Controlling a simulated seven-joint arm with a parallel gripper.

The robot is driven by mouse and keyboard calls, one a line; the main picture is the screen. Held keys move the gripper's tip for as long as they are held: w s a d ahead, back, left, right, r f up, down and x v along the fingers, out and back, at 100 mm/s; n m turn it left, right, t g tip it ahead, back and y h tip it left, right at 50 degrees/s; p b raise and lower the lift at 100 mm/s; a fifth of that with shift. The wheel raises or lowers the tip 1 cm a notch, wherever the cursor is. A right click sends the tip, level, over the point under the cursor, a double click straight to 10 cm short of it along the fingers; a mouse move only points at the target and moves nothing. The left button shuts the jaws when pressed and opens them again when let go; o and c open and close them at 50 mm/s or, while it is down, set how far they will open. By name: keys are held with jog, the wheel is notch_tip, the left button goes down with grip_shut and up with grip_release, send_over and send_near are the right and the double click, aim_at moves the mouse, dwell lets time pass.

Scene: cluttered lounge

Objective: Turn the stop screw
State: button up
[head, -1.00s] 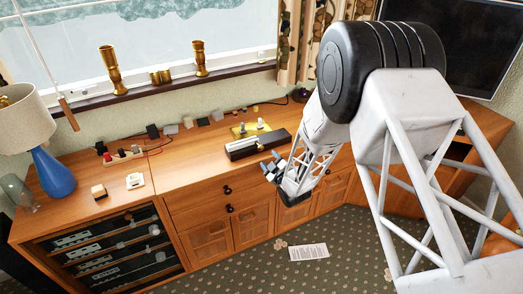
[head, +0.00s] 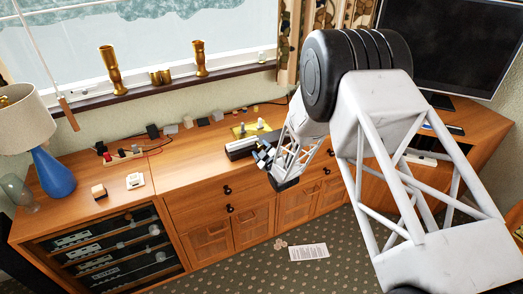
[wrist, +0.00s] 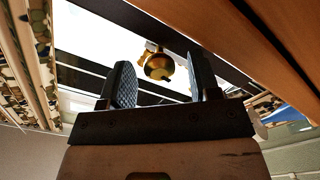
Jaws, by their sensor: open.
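My gripper (head: 263,157) is at the front right of a long dark box (head: 239,149) on the sideboard and covers part of it in the head view. In the wrist view my gripper (wrist: 165,88) is open, its two textured fingers apart with nothing gripped between them. A rounded brass piece (wrist: 158,66) shows beyond the gap between the fingers; I cannot tell what it is or how far off. A yellow plate with pale upright pieces (head: 250,130) stands just behind the box. I cannot make out the stop screw for certain in either view.
The wooden sideboard (head: 160,177) carries small dark and grey blocks along the back, a white device (head: 135,181), and a blue lamp (head: 52,173) at left. Brass vases (head: 112,70) stand on the windowsill. The sideboard top left of the box is mostly clear.

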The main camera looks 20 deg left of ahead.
dwell(0.3)
jog(key=c, duration=0.9)
jog(key=shift+c, duration=0.2)
jog(key=shift+m, duration=0.3)
jog(key=m, duration=0.7)
jog(key=shift+w+m, duration=0.1)
jog(key=shift+m, duration=0.3)
jog(key=m, duration=0.3)
jog(key=shift+m, duration=0.3)
jog(key=shift+d+m, duration=0.1)
jog(key=shift+m, duration=1.9)
